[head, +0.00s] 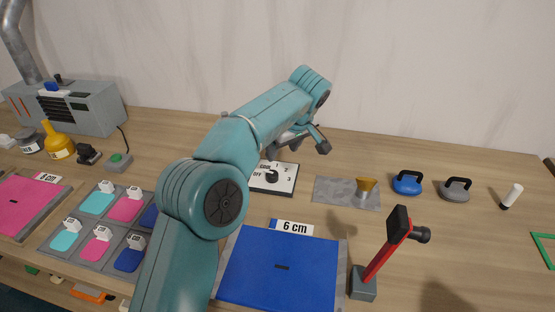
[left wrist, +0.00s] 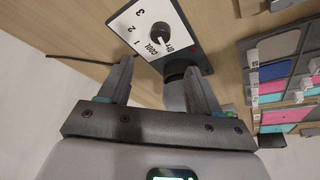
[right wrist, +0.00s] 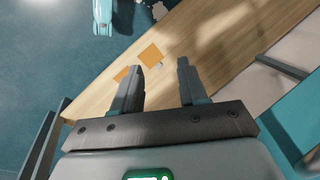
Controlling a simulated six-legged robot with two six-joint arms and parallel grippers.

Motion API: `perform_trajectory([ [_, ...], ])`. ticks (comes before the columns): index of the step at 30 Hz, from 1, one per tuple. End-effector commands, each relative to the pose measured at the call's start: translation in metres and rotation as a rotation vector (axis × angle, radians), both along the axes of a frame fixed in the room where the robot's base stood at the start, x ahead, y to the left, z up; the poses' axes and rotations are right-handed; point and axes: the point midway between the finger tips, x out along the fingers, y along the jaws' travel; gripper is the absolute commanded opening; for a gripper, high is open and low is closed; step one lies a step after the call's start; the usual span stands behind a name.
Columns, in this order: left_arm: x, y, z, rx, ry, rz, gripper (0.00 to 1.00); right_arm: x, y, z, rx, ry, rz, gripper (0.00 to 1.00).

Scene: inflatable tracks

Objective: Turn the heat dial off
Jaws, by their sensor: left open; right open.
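The heat dial is a black knob (head: 271,176) on a white plate (head: 287,185) marked OFF, 1, 2 and 3, on the table in the middle of the head view. My left arm partly covers the plate. A light pointer shows on the knob, but I cannot tell surely which mark it faces. In the left wrist view the knob (left wrist: 158,35) lies beyond the fingertips. My left gripper (left wrist: 160,66) is open and empty, apart from the knob; it also shows beside the plate in the head view (head: 300,146). My right gripper (right wrist: 160,65) is open and empty, away from the dial.
A blue mat (head: 280,262) marked 6 cm lies in front of the dial. A red-handled hammer (head: 386,252) stands at its right. A grey mat (head: 335,192) with a gold piece (head: 366,187) lies right of the dial. A tray of coloured pads (head: 90,243) is at left.

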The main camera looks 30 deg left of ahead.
Motion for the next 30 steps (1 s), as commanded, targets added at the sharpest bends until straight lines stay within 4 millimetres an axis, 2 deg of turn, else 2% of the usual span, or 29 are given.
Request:
perform_trajectory([
  [1, -0.002, -0.004, 0.011, 0.0, -0.003, -0.001, 0.64, 0.0, 0.0, 0.003, 0.0, 0.0, 0.0, 0.43],
  [3, -0.004, -0.008, 0.022, 0.0, -0.003, -0.002, 0.64, 0.0, 0.0, 0.006, 0.0, 0.0, 0.0, 0.43],
  [9, -0.007, -0.013, 0.035, 0.0, 0.0, -0.001, 0.64, 0.0, 0.0, 0.008, 0.0, 0.0, 0.0, 0.43],
  [30, -0.008, -0.013, 0.036, 0.0, 0.0, 0.0, 0.64, 0.0, 0.0, 0.008, 0.0, 0.0, 0.0, 0.43],
])
